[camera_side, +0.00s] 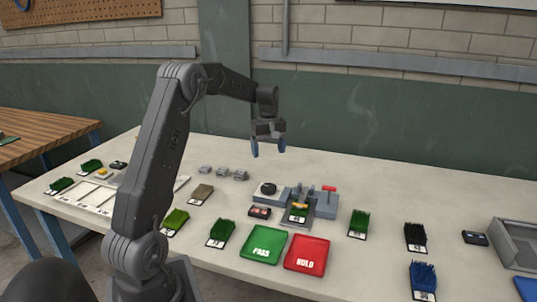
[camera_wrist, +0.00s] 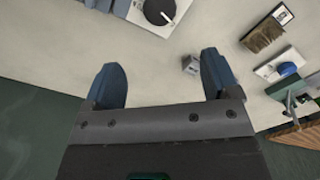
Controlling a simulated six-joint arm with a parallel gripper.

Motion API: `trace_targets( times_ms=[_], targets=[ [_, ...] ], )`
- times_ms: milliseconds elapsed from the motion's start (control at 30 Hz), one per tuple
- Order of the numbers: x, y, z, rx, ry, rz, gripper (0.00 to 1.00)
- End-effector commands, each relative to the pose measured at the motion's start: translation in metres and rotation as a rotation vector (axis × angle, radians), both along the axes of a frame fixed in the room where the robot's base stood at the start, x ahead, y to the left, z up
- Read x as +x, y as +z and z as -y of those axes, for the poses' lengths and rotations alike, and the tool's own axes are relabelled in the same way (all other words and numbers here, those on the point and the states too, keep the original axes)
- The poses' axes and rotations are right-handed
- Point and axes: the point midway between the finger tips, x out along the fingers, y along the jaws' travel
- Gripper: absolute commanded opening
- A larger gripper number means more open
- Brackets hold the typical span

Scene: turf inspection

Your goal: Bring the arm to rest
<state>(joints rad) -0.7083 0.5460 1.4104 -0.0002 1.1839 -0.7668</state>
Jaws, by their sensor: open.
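My gripper (camera_side: 268,148) hangs above the back part of the pale table (camera_side: 340,198), pointing down and clear of everything below it. In the wrist view my gripper (camera_wrist: 162,85) shows two blue fingertips set wide apart with nothing between them. It is open and empty. My arm reaches up from the front left and bends over at the top.
A test fixture (camera_side: 325,205) with a red-handled part holds a turf sample. A green PASS tray (camera_side: 264,245) and a red HOLD tray (camera_side: 306,253) sit in front. Several turf samples and small grey blocks (camera_side: 222,172) lie around. A grey bin (camera_side: 517,242) stands at right.

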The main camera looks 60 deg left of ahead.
Motion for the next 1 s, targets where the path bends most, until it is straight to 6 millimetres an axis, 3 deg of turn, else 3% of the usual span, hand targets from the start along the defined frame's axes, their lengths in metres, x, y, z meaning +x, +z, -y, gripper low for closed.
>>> trace_targets(
  times_ms=[233, 367, 533, 700, 867, 1000],
  targets=[
    [0.000, 0.002, 0.003, 0.003, -0.010, 0.003, 0.81],
    [0.001, 0.022, 0.031, 0.023, -0.097, 0.027, 0.81],
    [-0.012, 0.064, 0.107, 0.079, -0.346, 0.092, 0.81],
    [-0.046, 0.094, 0.185, 0.143, -0.627, 0.163, 0.81],
    [-0.091, 0.107, 0.248, 0.207, -0.886, 0.233, 0.81],
    [-0.136, 0.105, 0.291, 0.264, -1.107, 0.297, 0.81]
  ],
)
